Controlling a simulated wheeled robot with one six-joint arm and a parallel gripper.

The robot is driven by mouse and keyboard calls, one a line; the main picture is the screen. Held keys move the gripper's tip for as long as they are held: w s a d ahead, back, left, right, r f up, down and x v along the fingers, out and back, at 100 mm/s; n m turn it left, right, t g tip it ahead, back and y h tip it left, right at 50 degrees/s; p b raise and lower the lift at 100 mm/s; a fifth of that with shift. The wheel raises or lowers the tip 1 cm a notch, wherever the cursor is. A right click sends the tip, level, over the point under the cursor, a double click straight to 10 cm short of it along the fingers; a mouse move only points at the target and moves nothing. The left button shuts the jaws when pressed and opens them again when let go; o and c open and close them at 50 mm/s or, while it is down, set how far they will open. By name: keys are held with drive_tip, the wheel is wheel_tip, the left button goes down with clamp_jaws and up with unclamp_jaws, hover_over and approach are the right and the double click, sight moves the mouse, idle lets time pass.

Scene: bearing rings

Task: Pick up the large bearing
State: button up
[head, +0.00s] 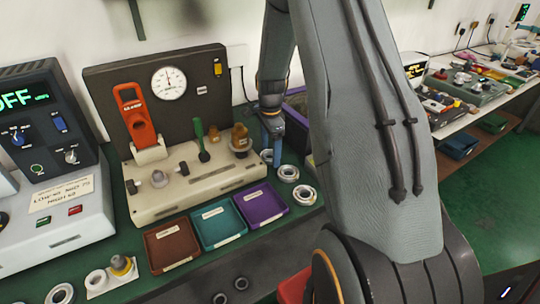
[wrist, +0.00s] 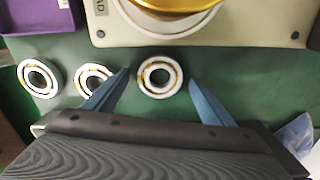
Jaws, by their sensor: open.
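Three pale metal bearing rings lie flat in a row on the green bench. In the head view they are the near ring (head: 305,194), the middle ring (head: 288,173) and the far ring (head: 267,156). The wrist view shows a left ring (wrist: 40,78), a middle ring (wrist: 94,79) partly behind a finger, and a right ring (wrist: 160,77). My gripper (head: 271,142) is over the far ring.
A beige test panel (head: 160,207) with knobs and gauge stands beside the rings. Brown (head: 172,246), teal (head: 218,223) and purple (head: 262,204) trays lie in front of it. A clear plastic-like object (wrist: 296,135) is right of my gripper. Dark rings (head: 240,283) lie near the front edge.

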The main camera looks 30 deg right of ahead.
drive_tip(key=shift+f, duration=0.2)
drive_tip(key=c, duration=1.4)
drive_tip(key=shift+r, duration=0.1)
